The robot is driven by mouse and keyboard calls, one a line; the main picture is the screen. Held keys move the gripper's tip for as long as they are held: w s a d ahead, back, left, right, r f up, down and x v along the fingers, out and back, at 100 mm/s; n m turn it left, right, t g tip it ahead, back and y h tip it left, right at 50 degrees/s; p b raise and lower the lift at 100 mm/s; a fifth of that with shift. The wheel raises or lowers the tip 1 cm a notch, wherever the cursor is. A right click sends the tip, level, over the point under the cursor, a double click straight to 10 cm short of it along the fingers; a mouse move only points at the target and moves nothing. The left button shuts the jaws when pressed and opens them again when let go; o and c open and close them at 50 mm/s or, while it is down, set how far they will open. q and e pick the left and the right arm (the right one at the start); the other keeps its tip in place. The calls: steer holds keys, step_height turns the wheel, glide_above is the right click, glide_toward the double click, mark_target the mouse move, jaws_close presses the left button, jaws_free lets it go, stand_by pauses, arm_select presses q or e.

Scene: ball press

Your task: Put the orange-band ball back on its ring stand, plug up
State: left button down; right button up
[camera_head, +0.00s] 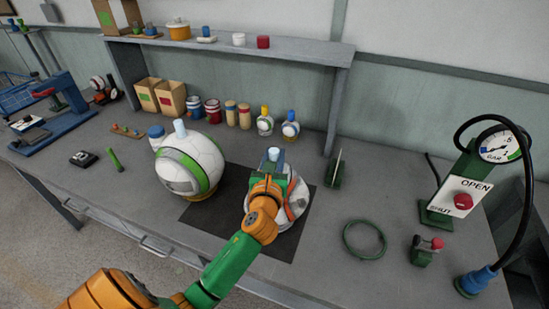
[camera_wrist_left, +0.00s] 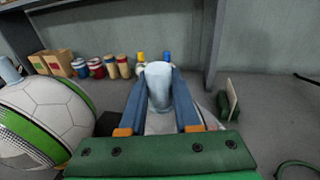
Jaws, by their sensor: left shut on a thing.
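A white ball (camera_head: 296,196) is under my left gripper on the dark mat (camera_head: 236,223), largely hidden by the gripper and arm. My left gripper (camera_head: 271,168) is shut on this plug; the left wrist view shows the plug (camera_wrist_left: 158,85) between the two blue fingers (camera_wrist_left: 160,105). I cannot see a ring stand under this ball, nor tell whether the ball touches the mat. My right gripper is not in view.
A green-band ball (camera_head: 193,160) with its plug up stands close on the left. Cans and bottles (camera_head: 290,126) line the back under a shelf (camera_head: 250,48).

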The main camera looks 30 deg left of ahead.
arm_select(q)
steer(key=shift+f, duration=0.3)
steer(key=c, duration=0.6)
jaws_free()
steer(key=shift+d, duration=0.1)
steer(key=shift+r, duration=0.3)
steer(key=b+v, duration=0.1)
steer(key=v, duration=1.1)
